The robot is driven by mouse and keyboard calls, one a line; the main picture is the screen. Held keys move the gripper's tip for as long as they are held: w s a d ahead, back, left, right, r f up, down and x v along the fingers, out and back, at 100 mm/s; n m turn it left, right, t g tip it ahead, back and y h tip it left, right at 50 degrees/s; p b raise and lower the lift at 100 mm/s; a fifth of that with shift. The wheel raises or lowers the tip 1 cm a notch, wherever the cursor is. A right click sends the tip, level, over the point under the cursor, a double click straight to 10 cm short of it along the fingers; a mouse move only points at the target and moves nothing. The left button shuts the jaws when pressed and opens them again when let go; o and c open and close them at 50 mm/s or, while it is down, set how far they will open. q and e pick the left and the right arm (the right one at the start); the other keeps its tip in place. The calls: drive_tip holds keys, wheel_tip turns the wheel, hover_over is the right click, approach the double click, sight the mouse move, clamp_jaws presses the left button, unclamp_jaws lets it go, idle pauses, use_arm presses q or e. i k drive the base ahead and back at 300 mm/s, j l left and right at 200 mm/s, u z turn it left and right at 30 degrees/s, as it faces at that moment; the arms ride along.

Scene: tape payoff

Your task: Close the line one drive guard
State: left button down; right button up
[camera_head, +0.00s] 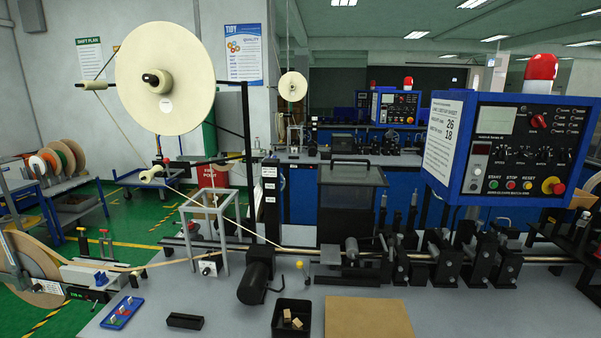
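The line one drive guard appears to be the smoky see-through box-like cover (350,205) with a dark frame and a black bar handle (350,162) along its top. It stands upright near the middle of the head view, behind and above the shaft and rollers (352,250) of the line. The rollers in front of it look uncovered, so it seems raised, but its hinge side is hidden. Neither of my grippers is in the head view, and nothing touches the guard.
A blue control box (508,150) with a red beacon overhangs at right. A large tape reel (165,78) stands at left, its tape running down to the line. A black motor (256,277), black bin (291,318) and tan board (368,318) occupy the front bench.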

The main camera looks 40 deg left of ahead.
sight(341, 187)
drive_tip(key=u, duration=0.75)
